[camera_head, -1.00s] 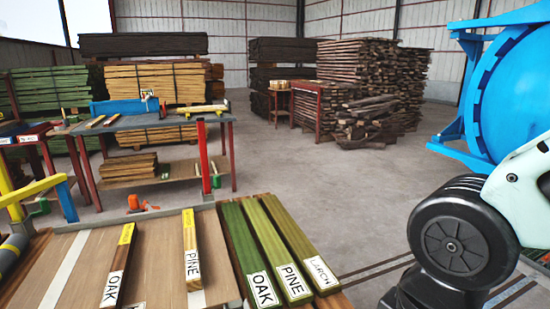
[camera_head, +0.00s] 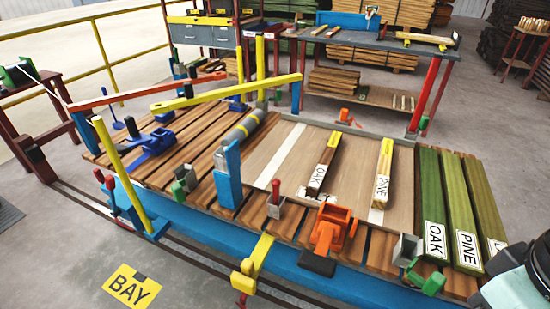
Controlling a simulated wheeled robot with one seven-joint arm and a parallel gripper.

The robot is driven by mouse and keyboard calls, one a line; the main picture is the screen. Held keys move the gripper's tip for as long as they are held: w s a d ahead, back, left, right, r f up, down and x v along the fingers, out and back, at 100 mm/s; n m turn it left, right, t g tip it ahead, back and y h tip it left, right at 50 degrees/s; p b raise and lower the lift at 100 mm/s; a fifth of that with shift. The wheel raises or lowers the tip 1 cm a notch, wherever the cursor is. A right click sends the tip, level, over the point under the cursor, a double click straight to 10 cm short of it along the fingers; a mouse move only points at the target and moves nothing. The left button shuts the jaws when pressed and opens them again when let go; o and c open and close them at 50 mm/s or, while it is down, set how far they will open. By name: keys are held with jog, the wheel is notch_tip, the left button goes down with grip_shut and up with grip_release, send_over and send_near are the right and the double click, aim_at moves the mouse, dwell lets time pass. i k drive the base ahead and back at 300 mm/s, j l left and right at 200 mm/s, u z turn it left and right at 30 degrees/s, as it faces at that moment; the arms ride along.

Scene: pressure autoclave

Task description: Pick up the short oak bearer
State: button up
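A short dark brown bearer (camera_head: 323,168) with a white OAK label and a yellow tag lies on the light wooden panel of the bogie-like slatted platform (camera_head: 310,220). Its labelled end faces me. A lighter short bearer marked PINE (camera_head: 383,173) lies to its right, with a clear gap between them. A longer green board also marked OAK (camera_head: 431,205) lies further right. My gripper is not in view; only a pale part of my arm shows at the lower right corner.
More green boards, one marked PINE (camera_head: 463,215), lie at the right. An orange clamp (camera_head: 331,228), a blue post (camera_head: 229,175) and a yellow bar (camera_head: 228,92) stand around the panel. A work table (camera_head: 375,43) stands behind. Open floor lies at the front left.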

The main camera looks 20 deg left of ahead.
aim_at(315, 186)
jog(key=u, duration=0.7)
jog(key=i+j+z, duration=0.15)
jog(key=j+z, duration=0.15)
jog(key=z, duration=0.2)
jog(key=i+j+z, duration=0.1)
jog(key=j+z, duration=0.8)
jog(key=j, duration=3)
jog(key=i, duration=0.05)
